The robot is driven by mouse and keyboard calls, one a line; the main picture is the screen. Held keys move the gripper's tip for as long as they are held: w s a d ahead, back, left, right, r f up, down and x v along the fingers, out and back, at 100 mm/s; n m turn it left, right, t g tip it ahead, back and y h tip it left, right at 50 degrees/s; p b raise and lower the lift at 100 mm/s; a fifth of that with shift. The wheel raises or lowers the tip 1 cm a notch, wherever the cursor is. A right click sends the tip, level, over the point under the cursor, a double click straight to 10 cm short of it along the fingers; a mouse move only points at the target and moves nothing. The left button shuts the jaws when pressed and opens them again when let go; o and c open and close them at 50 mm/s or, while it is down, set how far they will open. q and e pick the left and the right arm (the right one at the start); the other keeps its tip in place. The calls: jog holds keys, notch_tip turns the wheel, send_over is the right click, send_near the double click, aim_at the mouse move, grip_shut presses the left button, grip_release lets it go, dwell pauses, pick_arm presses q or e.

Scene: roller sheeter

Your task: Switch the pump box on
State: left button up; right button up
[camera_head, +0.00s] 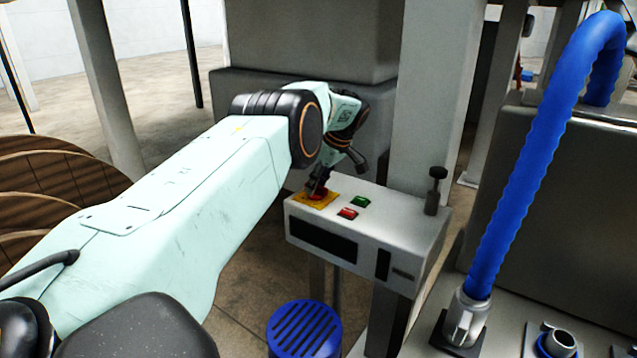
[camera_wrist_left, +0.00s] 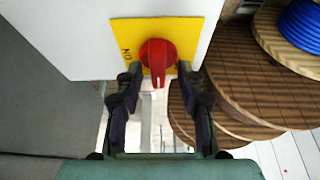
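The pump box (camera_head: 345,232) is a light grey box on a stand, with its top panel facing up. A red rotary knob (camera_head: 318,193) sits on a yellow plate (camera_head: 307,203) at its left end. In the left wrist view the knob (camera_wrist_left: 158,55) has its handle pointing down the picture, and the label "ON" reads on the yellow plate (camera_wrist_left: 126,30) to its left. My left gripper (camera_head: 318,186) is at the knob. In the left wrist view its fingers (camera_wrist_left: 158,74) are open, one on each side of the handle, with gaps visible. My right gripper is not in view.
A green button (camera_head: 360,202) and a red button (camera_head: 347,213) lie right of the knob. A dark post with a round top (camera_head: 434,190) stands at the box's right end. A blue stool (camera_head: 305,328) is below, a blue hose (camera_head: 530,150) at right, wooden reels (camera_head: 55,185) at left.

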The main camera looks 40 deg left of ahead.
pick_arm(q)
jog(key=shift+w+a+f, duration=0.1)
jog(key=shift+a+f, duration=0.05)
jog(key=shift+f, duration=0.05)
jog(key=c, duration=0.4)
grip_shut()
jog(key=shift+r, duration=0.1)
